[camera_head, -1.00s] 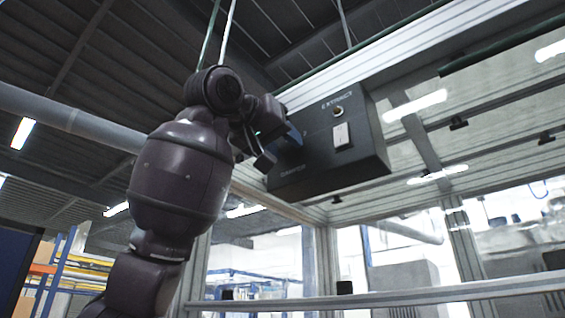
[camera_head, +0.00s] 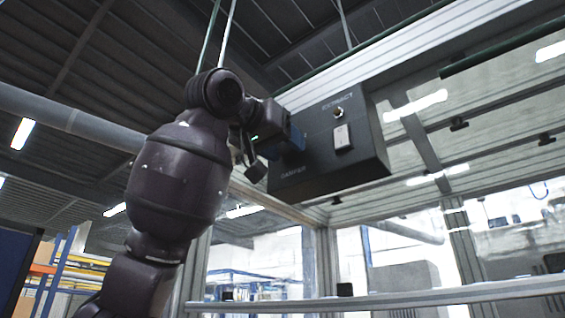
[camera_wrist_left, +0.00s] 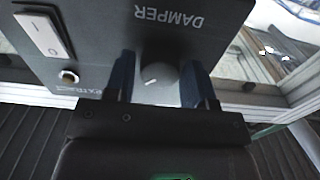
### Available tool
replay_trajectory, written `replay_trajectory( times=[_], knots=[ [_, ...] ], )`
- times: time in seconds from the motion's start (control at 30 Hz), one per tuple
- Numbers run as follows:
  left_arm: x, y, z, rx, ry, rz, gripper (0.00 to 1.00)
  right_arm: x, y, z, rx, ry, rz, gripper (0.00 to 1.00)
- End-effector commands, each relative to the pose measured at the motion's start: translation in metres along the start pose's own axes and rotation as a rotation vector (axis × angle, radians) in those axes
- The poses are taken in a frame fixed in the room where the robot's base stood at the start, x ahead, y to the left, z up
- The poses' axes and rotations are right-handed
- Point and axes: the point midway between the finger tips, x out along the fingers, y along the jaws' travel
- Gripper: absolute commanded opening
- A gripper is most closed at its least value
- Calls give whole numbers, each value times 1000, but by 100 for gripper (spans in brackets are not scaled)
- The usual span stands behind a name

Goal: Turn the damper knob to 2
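The dark control box (camera_head: 350,165) hangs at the upper right of the head view. In the left wrist view its panel (camera_wrist_left: 105,25) appears upside down, with the word DAMPER. The round grey damper knob (camera_wrist_left: 158,78) has a short white pointer mark, aimed left and slightly down in that view. My left gripper (camera_wrist_left: 160,82) has its two blue fingers on either side of the knob, apart from each other; contact is not clear. In the head view my left gripper (camera_head: 284,147) covers the knob. Numbers around the knob cannot be read. My right gripper is not in view.
A white rocker switch (camera_head: 343,137) and a small round metal EXTRACT control (camera_head: 339,112) sit on the same panel, right of my gripper. The switch also shows in the left wrist view (camera_wrist_left: 38,33). Aluminium frame rails (camera_head: 400,299) run below the box.

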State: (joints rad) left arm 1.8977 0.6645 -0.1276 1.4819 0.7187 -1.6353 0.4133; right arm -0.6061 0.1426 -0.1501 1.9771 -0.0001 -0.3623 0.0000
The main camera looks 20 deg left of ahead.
Motion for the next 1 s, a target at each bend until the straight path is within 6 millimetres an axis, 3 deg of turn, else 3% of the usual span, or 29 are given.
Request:
replay_trajectory(
  times=[0.1,0.47,1.0],
  knots=[
    [0,0,-1,-1,3,0,66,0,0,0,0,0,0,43],
    [-7,0,-2,-2,7,0,66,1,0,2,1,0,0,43],
    [-92,0,0,-2,8,0,66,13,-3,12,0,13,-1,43]
  ],
)
